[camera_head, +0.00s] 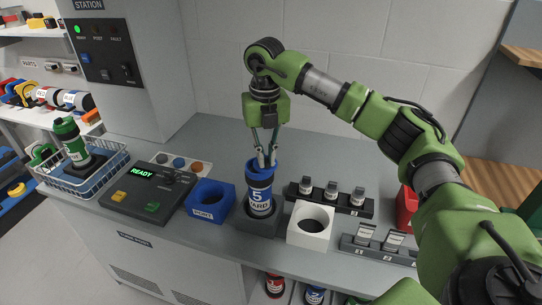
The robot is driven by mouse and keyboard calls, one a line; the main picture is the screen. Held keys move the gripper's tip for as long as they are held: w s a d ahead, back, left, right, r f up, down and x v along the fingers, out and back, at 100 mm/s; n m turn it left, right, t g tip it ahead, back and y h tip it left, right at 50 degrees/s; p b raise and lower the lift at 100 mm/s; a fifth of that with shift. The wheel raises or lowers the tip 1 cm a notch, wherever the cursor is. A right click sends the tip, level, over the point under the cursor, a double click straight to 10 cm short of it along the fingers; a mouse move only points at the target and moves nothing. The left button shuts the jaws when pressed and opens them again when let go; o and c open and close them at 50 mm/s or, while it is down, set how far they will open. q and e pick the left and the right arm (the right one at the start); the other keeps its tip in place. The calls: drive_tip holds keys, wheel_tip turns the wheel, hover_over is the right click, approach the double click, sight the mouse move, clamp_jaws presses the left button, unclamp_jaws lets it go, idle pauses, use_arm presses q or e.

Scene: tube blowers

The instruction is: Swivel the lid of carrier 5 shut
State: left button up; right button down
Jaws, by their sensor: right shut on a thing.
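Carrier 5 (260,201) is a blue and white tube marked 5. It stands upright in a dark square holder (260,226) on the grey counter. Its blue top end with the lid (252,173) is at the fingertips of my right gripper (266,161). The gripper points straight down from above and is shut on the lid. The fingers partly cover the top, so the lid's exact angle is hard to tell. My left gripper is not in view.
A blue square holder (203,211) is left of the carrier, a white block with a round hole (297,236) right of it. Racks with small vials (350,209) stand behind and right. A READY panel (130,201) and a wire basket (66,185) with a green carrier (73,146) are left.

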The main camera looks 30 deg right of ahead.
sight(258, 166)
drive_tip(key=shift+w+a+m, duration=0.2)
drive_tip(key=shift+a+m, duration=0.1)
drive_tip(key=shift+m, duration=0.55)
drive_tip(key=shift+w+a+m, duration=0.15)
drive_tip(key=shift+a+m, duration=0.2)
drive_tip(key=shift+m, duration=0.55)
drive_tip(key=shift+w+a+m, duration=0.2)
drive_tip(key=shift+a+m, duration=0.1)
drive_tip(key=shift+m, duration=0.55)
drive_tip(key=c, duration=2.1)
unclamp_jaws()
drive_tip(key=shift+c, duration=0.2)
wheel_tip(258, 166, up, 12)
